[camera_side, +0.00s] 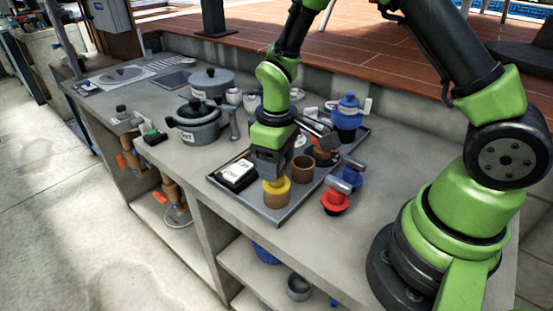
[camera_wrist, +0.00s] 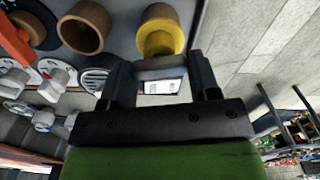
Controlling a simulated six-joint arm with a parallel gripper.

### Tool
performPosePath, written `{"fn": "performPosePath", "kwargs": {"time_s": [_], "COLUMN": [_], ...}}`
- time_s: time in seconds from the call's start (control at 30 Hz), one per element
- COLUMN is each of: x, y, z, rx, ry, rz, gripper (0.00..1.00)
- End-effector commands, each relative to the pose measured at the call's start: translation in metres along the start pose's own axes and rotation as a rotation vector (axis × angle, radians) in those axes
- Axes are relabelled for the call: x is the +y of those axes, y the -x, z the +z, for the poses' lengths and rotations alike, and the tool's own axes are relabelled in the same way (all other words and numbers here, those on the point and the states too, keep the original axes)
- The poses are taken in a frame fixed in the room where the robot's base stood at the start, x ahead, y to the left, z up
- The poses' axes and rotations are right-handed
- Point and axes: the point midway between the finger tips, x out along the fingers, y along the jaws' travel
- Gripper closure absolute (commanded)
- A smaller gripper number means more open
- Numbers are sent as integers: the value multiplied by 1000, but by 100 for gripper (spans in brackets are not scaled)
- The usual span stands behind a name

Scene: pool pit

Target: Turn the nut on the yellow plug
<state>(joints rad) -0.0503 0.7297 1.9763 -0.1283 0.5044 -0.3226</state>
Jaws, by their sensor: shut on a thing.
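My gripper (camera_side: 272,174) points down right above the plug. In the wrist view my gripper (camera_wrist: 162,78) has its two fingers on either side of a grey bar-shaped piece (camera_wrist: 160,72), which seems to be the nut on the yellow plug. The fingers are shut on it. In the side view my gripper hides the nut.
A red plug (camera_side: 335,200) with a grey top stands right of the tray. An empty brown pipe piece (camera_side: 303,168) and a blue-topped plug (camera_side: 348,112) are close by. A white-and-black box (camera_side: 237,174) lies left of my gripper. Grey pots (camera_side: 198,122) stand further back.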

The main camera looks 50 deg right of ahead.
Motion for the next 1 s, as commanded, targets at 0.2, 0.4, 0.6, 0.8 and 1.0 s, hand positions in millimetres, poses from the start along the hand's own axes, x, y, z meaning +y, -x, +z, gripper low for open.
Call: {"fn": "performPosePath", "kwargs": {"time_s": [0.2,0.4,0.6,0.8,1.0], "x": [0,0,0,0,0], "y": [0,0,0,0,0], "z": [0,0,0,0,0], "rx": [-1,-1,-1,-1,0], "ry": [-206,-396,-586,-776,-966], "rz": [0,0,0,0,0], "gripper": [68,68,68,68,68]}}
